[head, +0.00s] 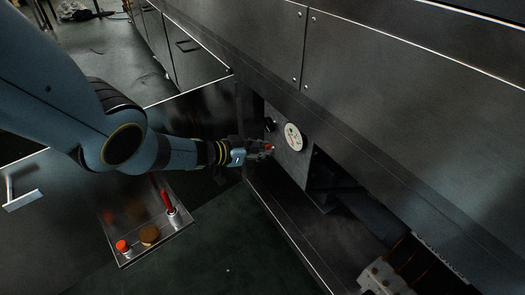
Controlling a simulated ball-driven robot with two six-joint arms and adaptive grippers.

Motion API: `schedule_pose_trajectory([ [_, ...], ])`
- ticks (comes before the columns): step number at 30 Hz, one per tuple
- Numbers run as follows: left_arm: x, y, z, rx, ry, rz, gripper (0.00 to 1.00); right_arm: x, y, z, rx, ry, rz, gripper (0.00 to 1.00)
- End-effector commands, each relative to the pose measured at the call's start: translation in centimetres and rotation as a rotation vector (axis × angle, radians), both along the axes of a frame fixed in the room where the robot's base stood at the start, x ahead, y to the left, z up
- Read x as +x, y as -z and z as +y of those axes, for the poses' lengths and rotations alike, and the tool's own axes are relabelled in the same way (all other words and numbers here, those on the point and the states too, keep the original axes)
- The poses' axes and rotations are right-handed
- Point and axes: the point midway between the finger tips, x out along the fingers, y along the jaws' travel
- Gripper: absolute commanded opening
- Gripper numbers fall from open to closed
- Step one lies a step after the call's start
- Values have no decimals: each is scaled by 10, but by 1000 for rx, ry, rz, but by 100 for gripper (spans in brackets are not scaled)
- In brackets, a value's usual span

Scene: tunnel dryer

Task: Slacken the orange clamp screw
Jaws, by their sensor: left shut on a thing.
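The orange clamp screw (269,147) shows as a small orange spot at the tips of my left gripper (263,148). It sits on the front of a grey metal box, below and left of a round white dial (293,136). My left gripper is shut on the screw, and its fingers hide most of it. My left arm reaches in from the left. My right gripper is not in view.
A metal tray (132,251) at the lower left holds an orange-capped item (122,246), a brown round item (149,235) and a red-handled tool (167,201). A dark knob (270,125) is left of the dial. Large dryer panels (420,90) fill the right.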

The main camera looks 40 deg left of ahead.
Motion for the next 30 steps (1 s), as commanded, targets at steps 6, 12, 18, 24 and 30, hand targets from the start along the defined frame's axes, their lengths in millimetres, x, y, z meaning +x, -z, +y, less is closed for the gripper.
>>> schedule_pose_trajectory([
  [6,-1,1,0,-2,-1,2,0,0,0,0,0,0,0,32],
  [12,0,1,0,-1,-1,2,32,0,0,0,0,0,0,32],
  [18,0,0,0,0,-1,0,32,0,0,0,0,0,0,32],
  [24,-4,0,3,2,-1,1,32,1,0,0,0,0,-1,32],
  [30,-19,-5,9,4,0,2,32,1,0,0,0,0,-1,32],
])
